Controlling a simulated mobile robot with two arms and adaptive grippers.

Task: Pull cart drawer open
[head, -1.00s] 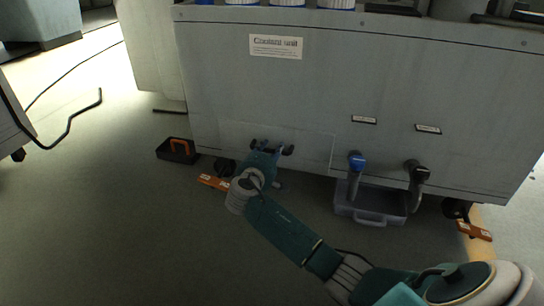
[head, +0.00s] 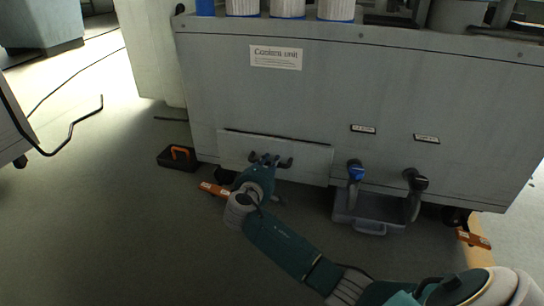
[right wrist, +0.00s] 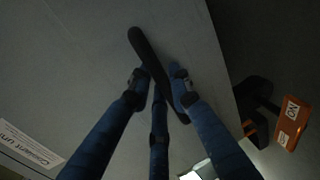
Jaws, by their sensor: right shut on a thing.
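The grey cart (head: 300,95), labelled as a coolant unit, fills the middle and right of the head view. Its drawer front (head: 313,162) is low on the left part; a dark gap along its top edge shows that it stands a little out. The black drawer handle (head: 285,163) is partly hidden by my right gripper (head: 264,162). In the right wrist view the blue fingers of that gripper (right wrist: 158,92) are closed around the dark handle bar (right wrist: 148,60). My left gripper is not in view.
A grey tray (head: 367,222) stands under the blue valve (head: 355,172) and black valve (head: 415,182). Orange blocks (head: 214,189) lie by the wheels. The floor in front is mostly clear.

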